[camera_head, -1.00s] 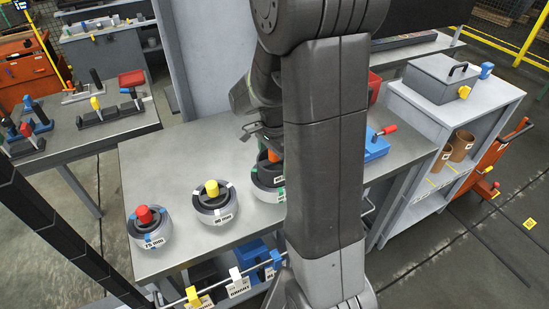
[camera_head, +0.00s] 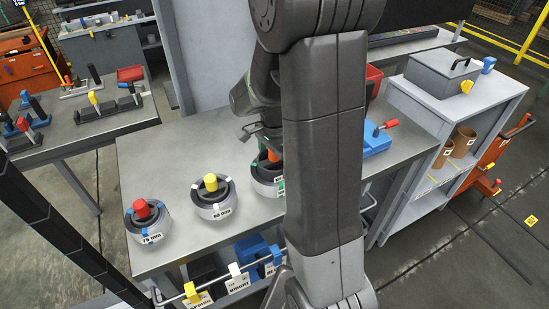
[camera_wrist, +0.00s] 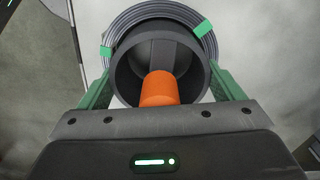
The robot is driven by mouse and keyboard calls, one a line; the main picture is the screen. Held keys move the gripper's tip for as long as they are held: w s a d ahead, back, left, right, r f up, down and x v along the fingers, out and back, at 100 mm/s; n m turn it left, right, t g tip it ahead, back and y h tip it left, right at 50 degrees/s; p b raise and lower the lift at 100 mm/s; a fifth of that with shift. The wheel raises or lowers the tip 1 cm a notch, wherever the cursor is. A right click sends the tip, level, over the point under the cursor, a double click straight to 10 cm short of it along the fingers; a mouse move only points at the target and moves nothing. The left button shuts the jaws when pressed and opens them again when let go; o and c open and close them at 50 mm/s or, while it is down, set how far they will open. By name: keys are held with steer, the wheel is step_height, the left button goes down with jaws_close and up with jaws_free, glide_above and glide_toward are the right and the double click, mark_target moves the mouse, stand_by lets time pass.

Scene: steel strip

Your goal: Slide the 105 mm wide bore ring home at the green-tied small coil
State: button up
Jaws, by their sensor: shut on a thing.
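The green-tied small coil (camera_head: 264,189) stands on the bench, partly hidden behind my arm; its grey windings and green ties (camera_wrist: 204,28) also show in the wrist view. The dark bore ring (camera_wrist: 122,72) with an orange knob (camera_wrist: 160,89) lies at the coil's middle; in the head view the dark ring (camera_head: 262,167) shows above the coil's top, and its depth in the bore is unclear. My gripper (camera_wrist: 163,80) has its green fingers against both sides of the ring. The fingertips are hidden in the head view.
A 90 mm coil (camera_head: 213,209) with a yellow knob and a 75 mm coil (camera_head: 150,229) with a red knob stand to the left. A blue block with a red handle (camera_head: 377,143) is right of my arm. Bare bench (camera_head: 175,150) lies behind the coils.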

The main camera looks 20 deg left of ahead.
steer(key=shift+f, duration=0.3)
steer(key=o, duration=0.8)
steer(key=shift+o, duration=0.2)
step_height(320, 180, up, 14)
steer(key=shift+f+b, duration=0.1)
steer(key=shift+b, duration=0.2)
steer(key=shift+f, duration=0.1)
step_height(320, 180, down, 14)
steer(key=shift+r, duration=0.15)
steer(key=shift+r+p, duration=0.35)
steer(key=shift+p, duration=0.05)
steer(key=shift+f, duration=0.1)
